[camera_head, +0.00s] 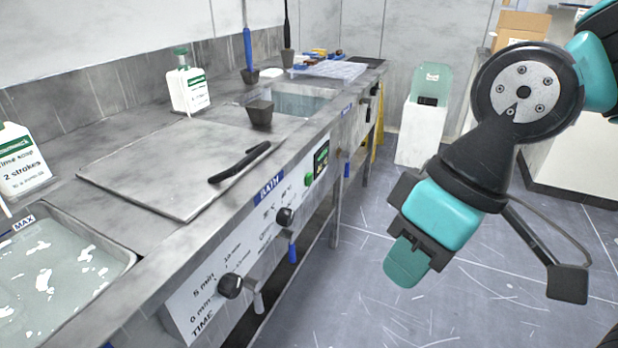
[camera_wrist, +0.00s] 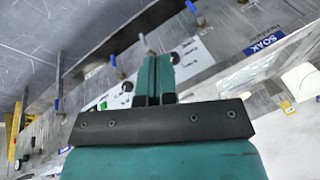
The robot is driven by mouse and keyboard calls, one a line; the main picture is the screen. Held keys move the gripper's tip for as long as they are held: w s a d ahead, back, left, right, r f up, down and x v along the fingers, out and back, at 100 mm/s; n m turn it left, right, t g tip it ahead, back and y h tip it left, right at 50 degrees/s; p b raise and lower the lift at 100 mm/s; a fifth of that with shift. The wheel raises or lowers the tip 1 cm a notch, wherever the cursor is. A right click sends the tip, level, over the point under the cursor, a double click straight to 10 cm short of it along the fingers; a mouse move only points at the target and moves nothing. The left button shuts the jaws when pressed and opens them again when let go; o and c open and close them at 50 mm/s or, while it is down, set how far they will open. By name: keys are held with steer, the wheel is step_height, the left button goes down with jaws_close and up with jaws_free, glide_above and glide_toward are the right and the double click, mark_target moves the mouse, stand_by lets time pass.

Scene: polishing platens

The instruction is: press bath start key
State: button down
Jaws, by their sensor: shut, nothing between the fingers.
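The bath control panel (camera_head: 250,243) is on the counter's front face, below the blue BATH label (camera_head: 268,189). It carries a TIME knob (camera_head: 230,286) and a second black knob (camera_head: 285,217). A small green key (camera_head: 309,180) sits at the panel's far end, beside a dark display (camera_head: 322,159). My gripper (camera_head: 406,262) is shut and empty, pointing down over the floor to the right of the panel and well apart from it.
A grey lid with a black handle (camera_head: 240,161) lies on the counter (camera_head: 130,125). White bottles (camera_head: 188,88) and an open water basin (camera_head: 60,275) are also there. A white bin (camera_head: 421,130) stands behind my gripper. Open floor (camera_head: 350,290) lies between counter and gripper.

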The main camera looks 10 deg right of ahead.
steer(key=w+a+f+m+t+y+b, duration=0.1)
steer(key=w+f+m+t+b, duration=0.45)
steer(key=w, duration=0.55)
steer(key=w+f+m+t+y+b, duration=0.2)
steer(key=w+f+m+t+b, duration=0.1)
steer(key=w+f+m+b, duration=0.55)
steer(key=w+d+f+m+t+h+b, duration=0.2)
steer(key=w+d+m+t+b, duration=0.2)
steer(key=w+m, duration=0.4)
steer(key=w+d+f+m+t+h+b, duration=0.2)
steer(key=w+d+f+m+t+b, duration=0.1)
steer(key=w+d+m+t, duration=0.3)
steer(key=w+m+b, duration=0.1)
steer(key=w+m, duration=0.1)
steer(key=m, duration=0.1)
steer(key=shift+d+f+m+h, duration=0.2)
steer(key=shift+d+m+h, duration=0.1)
